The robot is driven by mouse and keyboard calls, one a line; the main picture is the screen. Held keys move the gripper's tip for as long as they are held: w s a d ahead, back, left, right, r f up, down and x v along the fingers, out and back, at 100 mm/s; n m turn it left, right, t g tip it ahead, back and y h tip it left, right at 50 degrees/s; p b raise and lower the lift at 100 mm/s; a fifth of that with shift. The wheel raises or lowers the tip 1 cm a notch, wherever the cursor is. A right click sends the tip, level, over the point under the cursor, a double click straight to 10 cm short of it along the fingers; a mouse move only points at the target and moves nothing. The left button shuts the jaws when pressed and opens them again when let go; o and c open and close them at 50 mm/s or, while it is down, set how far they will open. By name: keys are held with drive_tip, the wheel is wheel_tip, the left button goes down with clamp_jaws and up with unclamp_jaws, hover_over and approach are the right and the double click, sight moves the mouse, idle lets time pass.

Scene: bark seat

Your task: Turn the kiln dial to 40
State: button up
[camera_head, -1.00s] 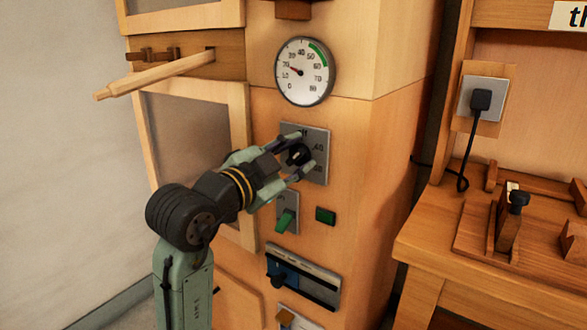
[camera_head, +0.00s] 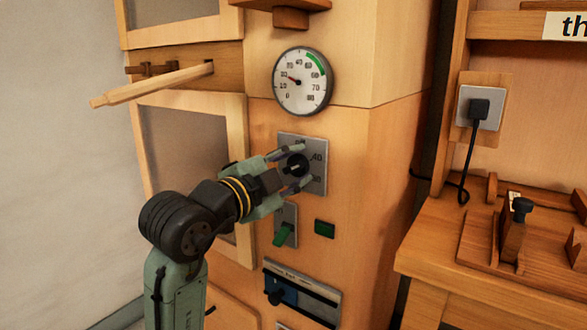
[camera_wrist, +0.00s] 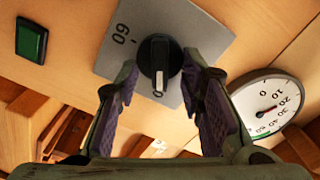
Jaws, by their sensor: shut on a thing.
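The kiln dial (camera_head: 294,165) is a round black knob on a grey plate (camera_head: 320,150) on the wooden kiln front. The plate shows "40" at the right, and other marks are partly covered. My gripper (camera_head: 306,165) has one finger above the knob and one below it, shut on the knob. In the wrist view the knob (camera_wrist: 160,58) sits between the fingertips, with its white pointer line toward the bottom. A "0" shows by the pointer's tip, its full number unclear. "60" is readable at upper left on the plate.
A round gauge (camera_head: 301,82) hangs above the plate, its needle near 20. Below are a green switch (camera_head: 284,230), a green button (camera_head: 325,229) and a blue slider panel (camera_head: 300,292). A wooden handle (camera_head: 150,85) juts out at upper left. A workbench (camera_head: 450,250) stands at right.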

drive_tip(key=o, duration=1.1)
drive_tip(key=shift+s+a, duration=0.1)
drive_tip(key=v, duration=1.1)
drive_tip(key=shift+s+a, duration=0.2)
drive_tip(key=shift+s, duration=0.1)
